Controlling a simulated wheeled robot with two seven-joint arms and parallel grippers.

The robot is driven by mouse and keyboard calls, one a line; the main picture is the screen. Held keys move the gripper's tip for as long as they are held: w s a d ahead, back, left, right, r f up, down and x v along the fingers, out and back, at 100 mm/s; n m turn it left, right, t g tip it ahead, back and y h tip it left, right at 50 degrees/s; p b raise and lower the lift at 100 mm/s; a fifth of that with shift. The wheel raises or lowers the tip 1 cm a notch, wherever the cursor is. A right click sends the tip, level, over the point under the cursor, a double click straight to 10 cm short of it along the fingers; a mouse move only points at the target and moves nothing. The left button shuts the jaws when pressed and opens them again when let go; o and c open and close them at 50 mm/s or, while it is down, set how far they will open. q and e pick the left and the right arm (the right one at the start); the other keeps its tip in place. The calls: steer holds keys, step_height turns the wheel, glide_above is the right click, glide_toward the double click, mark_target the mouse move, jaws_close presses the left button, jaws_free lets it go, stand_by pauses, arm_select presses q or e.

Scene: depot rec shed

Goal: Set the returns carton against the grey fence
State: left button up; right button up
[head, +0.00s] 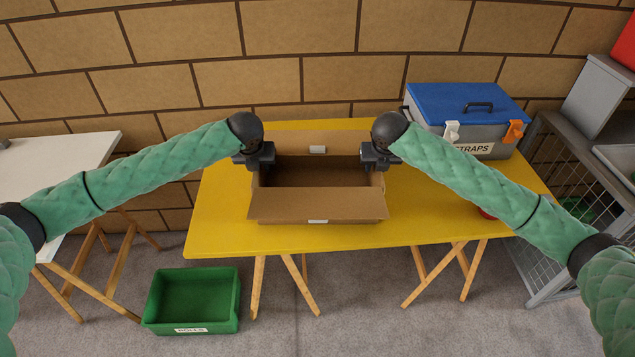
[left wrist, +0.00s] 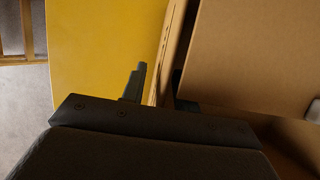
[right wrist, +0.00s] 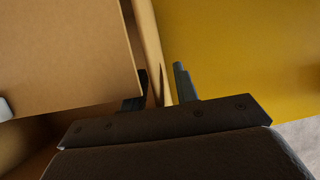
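The returns carton (head: 318,205) is a brown open-topped box on the yellow table (head: 225,225), its front and back flaps spread out. Its inside looks dark and empty. My left gripper (head: 258,160) is at the carton's left rim; the left wrist view shows its fingers (left wrist: 158,90) on either side of the side wall. My right gripper (head: 378,160) is at the right rim; the right wrist view shows its fingers (right wrist: 160,90) likewise astride the wall. Whether either pair presses on the cardboard is unclear. I cannot make out a grey fence on the table.
A grey box with a blue lid, marked STRAPS (head: 470,110), stands at the table's back right. A green bin (head: 192,300) is on the floor at front left. A white table (head: 60,165) is at left, a grey mesh rack (head: 570,185) at right. The table's left end is clear.

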arm_select(q)
steer(key=shift+c, duration=0.2)
arm_select(e)
steer(key=shift+c, duration=0.2)
arm_select(q)
jaws_close()
arm_select(e)
jaws_close()
arm_select(q)
steer(key=shift+r, duration=0.15)
arm_select(e)
steer(key=shift+r, duration=0.15)
